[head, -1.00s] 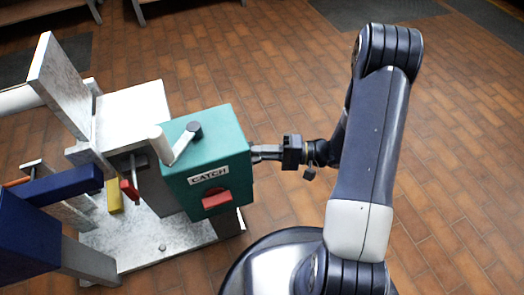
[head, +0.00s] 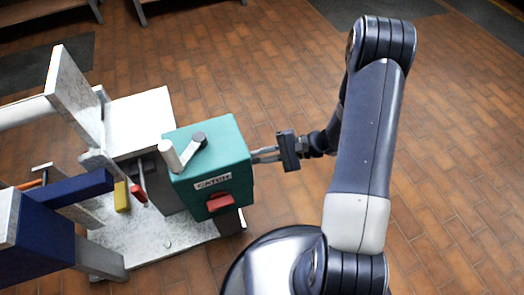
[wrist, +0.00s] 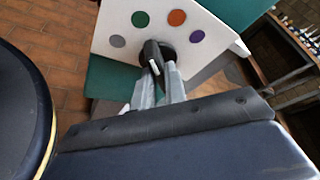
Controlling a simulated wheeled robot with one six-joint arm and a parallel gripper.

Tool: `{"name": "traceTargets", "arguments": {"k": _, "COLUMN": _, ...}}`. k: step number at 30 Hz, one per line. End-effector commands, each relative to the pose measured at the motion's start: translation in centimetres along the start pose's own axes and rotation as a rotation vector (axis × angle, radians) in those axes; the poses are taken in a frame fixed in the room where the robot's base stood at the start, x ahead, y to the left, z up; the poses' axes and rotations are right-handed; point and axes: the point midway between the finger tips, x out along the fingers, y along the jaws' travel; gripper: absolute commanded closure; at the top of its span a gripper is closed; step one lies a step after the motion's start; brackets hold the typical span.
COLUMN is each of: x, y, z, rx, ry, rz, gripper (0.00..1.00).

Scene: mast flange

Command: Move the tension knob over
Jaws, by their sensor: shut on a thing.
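The tension knob (wrist: 155,52) is a black bar-shaped knob with a white mark, on a white panel (wrist: 118,45) on the side of the teal box (head: 225,150). Green, orange, purple and grey dots lie around it; which dot the mark points at I cannot tell. My gripper (wrist: 158,76) is shut on the knob, with one grey finger on each side. In the head view my gripper (head: 260,154) reaches the box's right side, and the knob is hidden there.
The box carries a crank (head: 188,148) on top and a red catch (head: 220,202) in front. A blue beam (head: 70,186), a yellow block (head: 121,196) and a red-tipped lever (head: 139,193) stand left. The tiled floor (head: 285,85) behind my gripper is clear.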

Motion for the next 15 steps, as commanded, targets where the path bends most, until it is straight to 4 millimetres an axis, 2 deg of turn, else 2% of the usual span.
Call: {"name": "traceTargets", "arguments": {"k": 15, "x": 0.01, "y": -0.58, "z": 0.07, "rx": 0.415, "ry": 0.0, "rz": 0.174, "gripper": 1.0}}
